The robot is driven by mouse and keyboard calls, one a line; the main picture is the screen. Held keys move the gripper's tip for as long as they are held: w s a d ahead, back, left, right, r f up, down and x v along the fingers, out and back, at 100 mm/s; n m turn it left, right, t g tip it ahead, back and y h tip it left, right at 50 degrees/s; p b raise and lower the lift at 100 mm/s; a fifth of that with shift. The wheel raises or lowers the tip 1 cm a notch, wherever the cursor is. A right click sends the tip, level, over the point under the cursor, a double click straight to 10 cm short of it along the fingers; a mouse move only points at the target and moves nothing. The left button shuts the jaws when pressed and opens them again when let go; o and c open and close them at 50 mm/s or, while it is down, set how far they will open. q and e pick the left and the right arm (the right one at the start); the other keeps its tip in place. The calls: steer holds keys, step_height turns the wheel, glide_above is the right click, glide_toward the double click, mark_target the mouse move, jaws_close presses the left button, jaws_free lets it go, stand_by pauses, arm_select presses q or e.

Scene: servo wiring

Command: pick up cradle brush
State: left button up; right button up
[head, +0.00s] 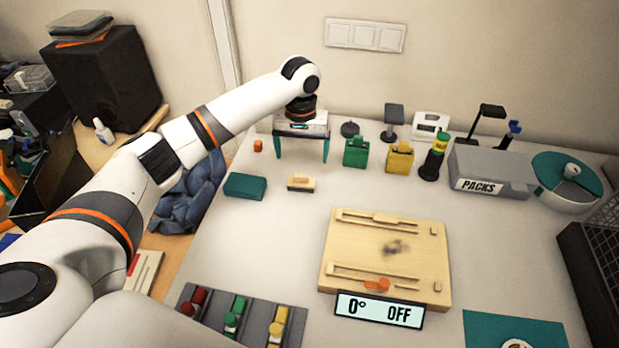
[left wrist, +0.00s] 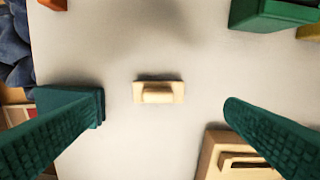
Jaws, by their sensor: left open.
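The cradle brush looks to be the small pale wooden block with a raised grip (head: 301,183). It lies on the white table between a teal block and the wooden board. It also shows in the left wrist view (left wrist: 158,92), centred between my fingers and apart from both. My left gripper (head: 301,156) is open and empty, its two teal fingers pointing down above the table, behind the brush in the head view. The fingers also frame the left wrist view (left wrist: 165,108). My right gripper is not in view.
A teal block (head: 245,186) lies left of the brush. Green (head: 356,153) and yellow (head: 400,158) containers stand to the right of my gripper. A wooden board (head: 385,240) lies in front, right, with a display (head: 379,309). The table immediately around the brush is clear.

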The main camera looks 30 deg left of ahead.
mark_target(301, 174)
arm_select(q)
step_height(301, 174, down, 4)
steer(key=shift+r, duration=0.1)
steer(key=shift+f, duration=0.3)
steer(key=f, duration=0.4)
steer(key=shift+s+f, duration=0.1)
steer(key=shift+s, duration=0.25)
steer(key=shift+f, duration=0.35)
steer(key=shift+c, duration=0.2)
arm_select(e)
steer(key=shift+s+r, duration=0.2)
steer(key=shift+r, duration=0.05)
arm_select(q)
steer(key=c, duration=1)
steer(key=shift+r, duration=5)
steer(key=shift+c, duration=0.2)
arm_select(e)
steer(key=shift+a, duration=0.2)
